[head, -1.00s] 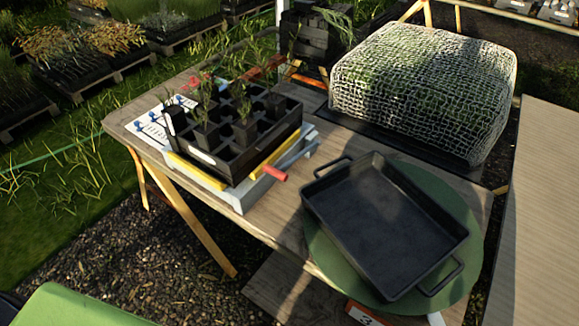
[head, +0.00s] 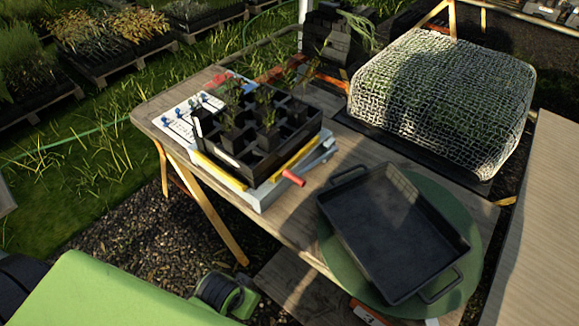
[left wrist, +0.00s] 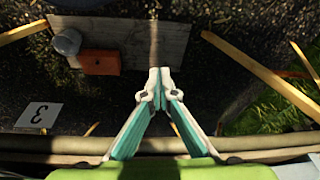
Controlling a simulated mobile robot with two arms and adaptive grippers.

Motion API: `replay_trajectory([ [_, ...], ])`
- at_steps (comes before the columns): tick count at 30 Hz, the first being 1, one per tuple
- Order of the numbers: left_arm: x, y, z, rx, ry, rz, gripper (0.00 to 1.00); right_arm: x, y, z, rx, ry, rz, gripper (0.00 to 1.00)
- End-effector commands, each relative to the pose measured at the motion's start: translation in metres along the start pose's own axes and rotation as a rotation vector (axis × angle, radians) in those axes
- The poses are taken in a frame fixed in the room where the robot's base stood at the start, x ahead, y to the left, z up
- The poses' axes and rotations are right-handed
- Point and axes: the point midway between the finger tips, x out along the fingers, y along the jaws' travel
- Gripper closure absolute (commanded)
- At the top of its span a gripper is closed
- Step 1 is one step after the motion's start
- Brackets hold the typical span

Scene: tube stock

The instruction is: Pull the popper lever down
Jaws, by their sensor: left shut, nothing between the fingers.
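The popper is a pale grey and white frame (head: 268,195) with yellow rails on the wooden table's left part. Its lever, with a red grip (head: 293,177), sticks out at the near right corner, beside the black cell tray (head: 262,165). The tray sits on the frame and holds several dark plugs with green seedlings. The lever's pivot is hidden. In the left wrist view my left gripper (left wrist: 159,78) has its fingertips together and empty, apart from the lever, which does not show there. A black and green part low in the head view looks like my arm. My right gripper is out of view.
A black handled pan (head: 392,232) lies on a round green mat (head: 466,200) right of the popper. A net-covered block (head: 440,95) stands behind. The left wrist view shows an orange box (left wrist: 100,62), a grey round object (left wrist: 67,41) and a card marked 3 (left wrist: 39,116).

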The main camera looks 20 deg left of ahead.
Motion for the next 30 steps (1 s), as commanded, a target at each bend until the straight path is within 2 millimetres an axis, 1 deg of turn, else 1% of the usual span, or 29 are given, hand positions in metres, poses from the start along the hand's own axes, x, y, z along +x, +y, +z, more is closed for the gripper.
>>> replay_trajectory([
  [1,-0.028,-0.001,-0.009,-0.001,0.012,-0.002,1.0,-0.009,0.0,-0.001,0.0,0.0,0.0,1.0],
  [3,-0.056,-0.003,-0.016,-0.003,0.022,-0.004,1.0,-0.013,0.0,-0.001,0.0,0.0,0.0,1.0],
  [6,-0.092,-0.004,-0.023,-0.004,0.034,-0.006,1.0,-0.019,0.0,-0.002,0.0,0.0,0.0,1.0],
  [8,-0.112,-0.006,-0.028,-0.005,0.047,-0.01,1.0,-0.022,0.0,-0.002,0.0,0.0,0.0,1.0],
  [10,-0.136,-0.01,-0.036,-0.003,0.075,-0.018,1.0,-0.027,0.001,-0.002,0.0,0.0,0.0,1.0],
  [11,-0.147,-0.013,-0.043,0.0,0.1,-0.024,1.0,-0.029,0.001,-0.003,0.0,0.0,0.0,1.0],
  [12,-0.158,-0.019,-0.057,0.006,0.148,-0.036,1.0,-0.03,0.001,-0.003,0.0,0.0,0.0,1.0],
  [14,-0.161,-0.025,-0.075,0.013,0.213,-0.045,1.0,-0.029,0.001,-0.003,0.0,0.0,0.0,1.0],
  [15,-0.162,-0.029,-0.088,0.016,0.256,-0.05,1.0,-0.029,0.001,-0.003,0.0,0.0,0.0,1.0],
  [17,-0.164,-0.034,-0.107,0.022,0.322,-0.054,1.0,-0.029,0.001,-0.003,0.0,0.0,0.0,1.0],
  [18,-0.166,-0.037,-0.121,0.027,0.37,-0.054,1.0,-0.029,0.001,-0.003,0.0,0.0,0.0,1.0],
  [20,-0.169,-0.042,-0.141,0.035,0.439,-0.049,1.0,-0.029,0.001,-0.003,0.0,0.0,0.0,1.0],
  [24,-0.184,-0.051,-0.192,0.065,0.622,-0.016,1.0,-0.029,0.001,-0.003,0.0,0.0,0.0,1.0],
  [27,-0.199,-0.055,-0.224,0.087,0.741,0.03,1.0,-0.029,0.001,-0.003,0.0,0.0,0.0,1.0],
  [30,-0.212,-0.056,-0.245,0.105,0.824,0.082,1.0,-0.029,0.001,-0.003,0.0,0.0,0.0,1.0],
])
